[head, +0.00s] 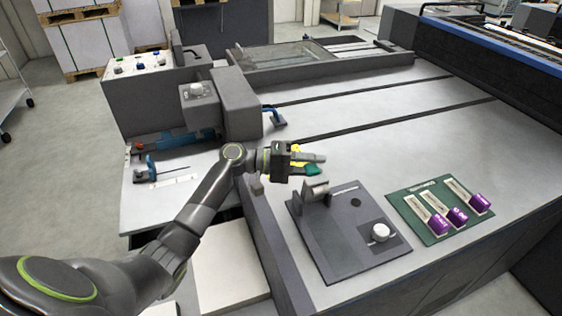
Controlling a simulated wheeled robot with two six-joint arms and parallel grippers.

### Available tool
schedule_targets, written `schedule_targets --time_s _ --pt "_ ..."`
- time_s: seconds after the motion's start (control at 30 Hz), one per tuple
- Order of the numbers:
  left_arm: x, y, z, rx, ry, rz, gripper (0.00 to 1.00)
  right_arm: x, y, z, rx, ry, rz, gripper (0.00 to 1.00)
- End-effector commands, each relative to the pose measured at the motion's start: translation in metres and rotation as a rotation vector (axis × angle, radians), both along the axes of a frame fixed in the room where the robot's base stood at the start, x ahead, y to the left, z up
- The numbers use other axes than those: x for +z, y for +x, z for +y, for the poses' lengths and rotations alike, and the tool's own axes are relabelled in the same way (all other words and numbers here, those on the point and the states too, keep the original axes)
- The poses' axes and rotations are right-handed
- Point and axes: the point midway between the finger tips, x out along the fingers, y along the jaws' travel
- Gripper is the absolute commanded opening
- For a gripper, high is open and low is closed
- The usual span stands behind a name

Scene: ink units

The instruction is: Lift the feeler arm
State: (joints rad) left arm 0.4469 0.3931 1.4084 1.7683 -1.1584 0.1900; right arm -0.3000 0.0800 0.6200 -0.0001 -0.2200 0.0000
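My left gripper (308,162) is above the light grey table, just behind a dark plate (345,238) near the front edge. Yellow, grey and dark green parts show at its end, and I cannot tell whether its fingers are apart or closed. A small grey raised piece (316,190) stands on the plate's back left, just below the gripper in the picture. It may be the feeler arm, but I cannot tell for sure. A gap or contact between the gripper and this piece is unclear. My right gripper is not in view.
A white-topped knob (380,232) stands on the plate. A green board (438,228) with several purple-ended pieces lies to its right. A dark grey machine block (236,104) with a blue handle (273,117) stands behind the gripper. The table (400,130) is clear further back right.

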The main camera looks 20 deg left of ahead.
Motion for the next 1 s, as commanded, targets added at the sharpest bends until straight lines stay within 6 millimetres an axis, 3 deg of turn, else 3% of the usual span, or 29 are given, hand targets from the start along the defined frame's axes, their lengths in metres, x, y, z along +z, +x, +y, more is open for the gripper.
schedule_targets --time_s 0.6,0.8,1.0 --pt "0.004 -0.050 0.119 0.003 0.005 0.003 0.35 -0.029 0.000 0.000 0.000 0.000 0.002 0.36" --pt "0.007 -0.061 0.143 0.001 0.002 0.003 0.35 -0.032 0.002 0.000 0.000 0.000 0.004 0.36" --pt "0.009 -0.064 0.150 0.000 0.000 0.002 0.35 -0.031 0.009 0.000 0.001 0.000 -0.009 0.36"
